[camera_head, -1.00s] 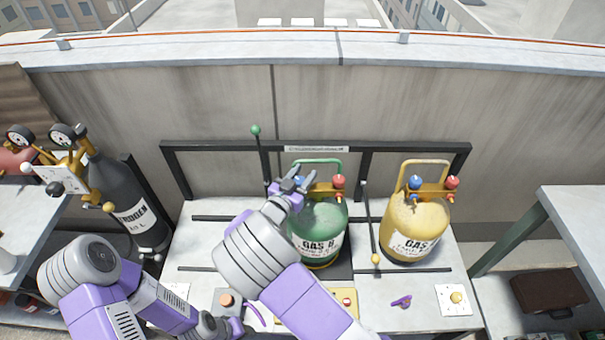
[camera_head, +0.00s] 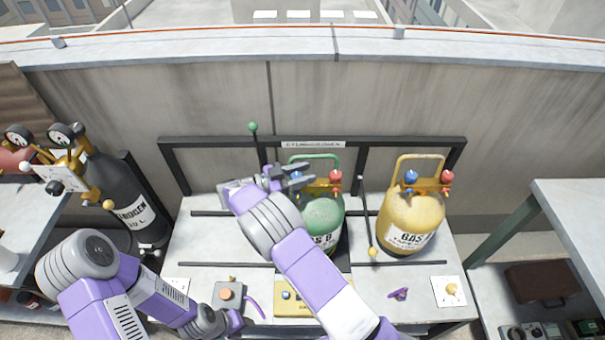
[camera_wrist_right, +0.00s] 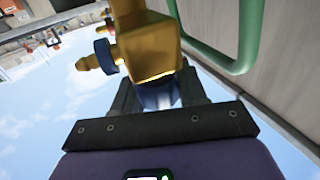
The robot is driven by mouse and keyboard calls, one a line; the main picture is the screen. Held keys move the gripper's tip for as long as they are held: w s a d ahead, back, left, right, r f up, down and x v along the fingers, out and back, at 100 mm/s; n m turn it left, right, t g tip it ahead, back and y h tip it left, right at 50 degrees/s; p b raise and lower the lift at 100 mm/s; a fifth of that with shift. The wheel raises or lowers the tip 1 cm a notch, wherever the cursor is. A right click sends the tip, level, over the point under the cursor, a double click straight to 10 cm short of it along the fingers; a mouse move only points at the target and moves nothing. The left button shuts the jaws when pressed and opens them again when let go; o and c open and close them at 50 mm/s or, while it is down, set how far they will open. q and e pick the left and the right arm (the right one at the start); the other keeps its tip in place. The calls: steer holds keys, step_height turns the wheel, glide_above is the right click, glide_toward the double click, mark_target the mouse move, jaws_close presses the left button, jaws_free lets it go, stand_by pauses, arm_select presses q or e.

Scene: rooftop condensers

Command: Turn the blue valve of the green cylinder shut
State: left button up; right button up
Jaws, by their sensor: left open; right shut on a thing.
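The green cylinder (camera_head: 322,215), labelled GAS, stands upright on the bench with a green handle over its top. Its red valve (camera_head: 335,176) shows at the right of its brass fitting. Its blue valve is mostly hidden by my gripper in the head view. In the right wrist view the blue valve (camera_wrist_right: 158,97) sits between the fingers, under the brass block (camera_wrist_right: 150,50). My right gripper (camera_head: 297,180) is shut on the blue valve, reaching in from the left. My left gripper (camera_head: 238,322) is open and empty, low over the bench's front.
A yellow cylinder (camera_head: 410,222) with blue and red valves stands to the right. A rod with a green knob (camera_head: 253,127) and one with a yellow knob (camera_head: 373,251) stand either side. A dark nitrogen cylinder (camera_head: 128,195) is at left. A black frame (camera_head: 390,142) runs behind.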

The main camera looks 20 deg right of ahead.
steer(key=shift+m+g, duration=0.3)
steer(key=shift+g, duration=0.1)
steer(key=o, duration=1)
steer(key=shift+a, duration=0.1)
steer(key=a, duration=0.7)
steer(key=shift+s+a+p, duration=0.1)
steer(key=shift+a+p, duration=0.1)
steer(key=shift+p, duration=0.2)
